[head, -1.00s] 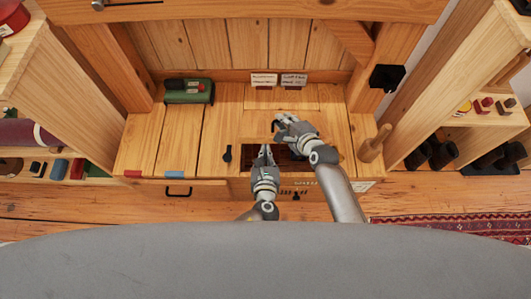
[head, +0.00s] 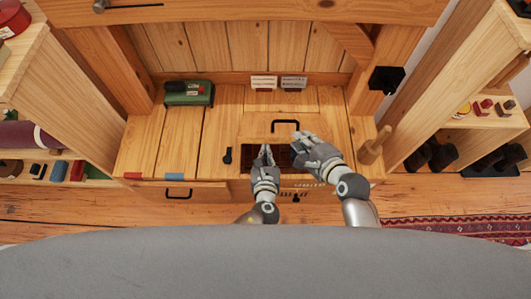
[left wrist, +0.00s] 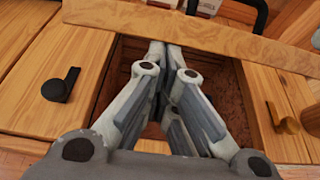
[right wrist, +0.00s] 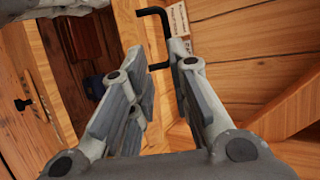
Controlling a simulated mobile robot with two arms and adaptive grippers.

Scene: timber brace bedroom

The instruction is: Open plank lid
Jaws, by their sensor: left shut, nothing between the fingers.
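The plank lid (head: 262,130) is a light wooden board with a black bar handle (head: 285,123), in the middle of the wooden bench top. A dark opening (head: 250,152) shows in front of it. In the left wrist view, the lid's edge (left wrist: 200,28) crosses behind the opening (left wrist: 125,65). My left gripper (head: 265,151) is shut and empty, its fingers over or in the opening; I cannot tell how deep. My right gripper (head: 305,143) is open and empty, in front of and right of the handle. The right wrist view shows the handle (right wrist: 165,30) beyond its fingertips.
A black knob (head: 227,155) lies left of the opening, a wooden peg (head: 374,146) right. Shelves flank both sides.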

